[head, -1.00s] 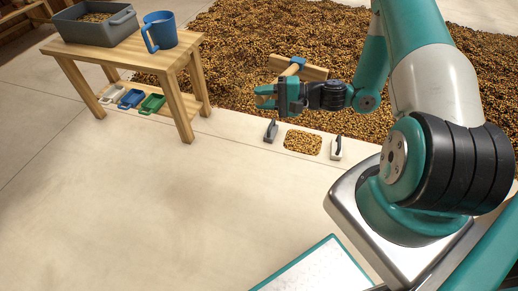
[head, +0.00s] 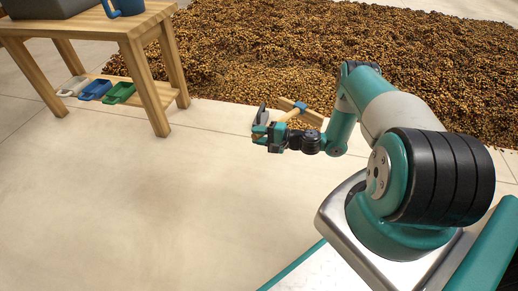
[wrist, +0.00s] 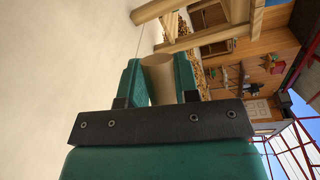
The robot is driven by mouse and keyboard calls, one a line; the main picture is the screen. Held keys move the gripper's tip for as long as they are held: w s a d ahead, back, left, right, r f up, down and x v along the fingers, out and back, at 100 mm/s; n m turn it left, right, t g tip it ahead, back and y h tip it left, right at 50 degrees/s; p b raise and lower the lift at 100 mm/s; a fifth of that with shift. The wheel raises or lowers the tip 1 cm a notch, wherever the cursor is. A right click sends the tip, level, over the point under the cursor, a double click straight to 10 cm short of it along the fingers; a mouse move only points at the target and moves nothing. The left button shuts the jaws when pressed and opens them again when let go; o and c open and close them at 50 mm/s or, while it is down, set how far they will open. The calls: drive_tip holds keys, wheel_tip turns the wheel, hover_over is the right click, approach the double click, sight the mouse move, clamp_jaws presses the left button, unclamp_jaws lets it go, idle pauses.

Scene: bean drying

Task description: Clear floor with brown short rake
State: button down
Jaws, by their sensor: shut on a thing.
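My gripper (head: 262,130) is shut on the wooden handle of the short brown rake, out in front of the pile's near edge. The rake head (head: 313,118) is a brown board with a blue collar, to the right of the gripper. In the wrist view the round handle (wrist: 158,64) sits between my two teal fingers. The clear gap between rake head and floor cannot be told. The small bean patch and white tool on the floor are mostly or wholly hidden behind my gripper and rake.
A large brown bean pile (head: 430,75) covers the floor at the back. A wooden table (head: 135,22) stands at the left, with a grey bin, a blue jug (head: 122,8), and grey, blue (head: 95,90) and green scoops (head: 118,93) on its low shelf. The pale floor (head: 150,210) in front is clear.

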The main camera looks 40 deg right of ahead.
drive_tip(key=shift+d+f+b, duration=0.15)
drive_tip(key=shift+f+b, duration=0.2)
drive_tip(key=shift+f, duration=0.4)
wheel_tip(320, 180, down, 15)
drive_tip(key=b, duration=1.2)
drive_tip(key=shift+b, duration=0.3)
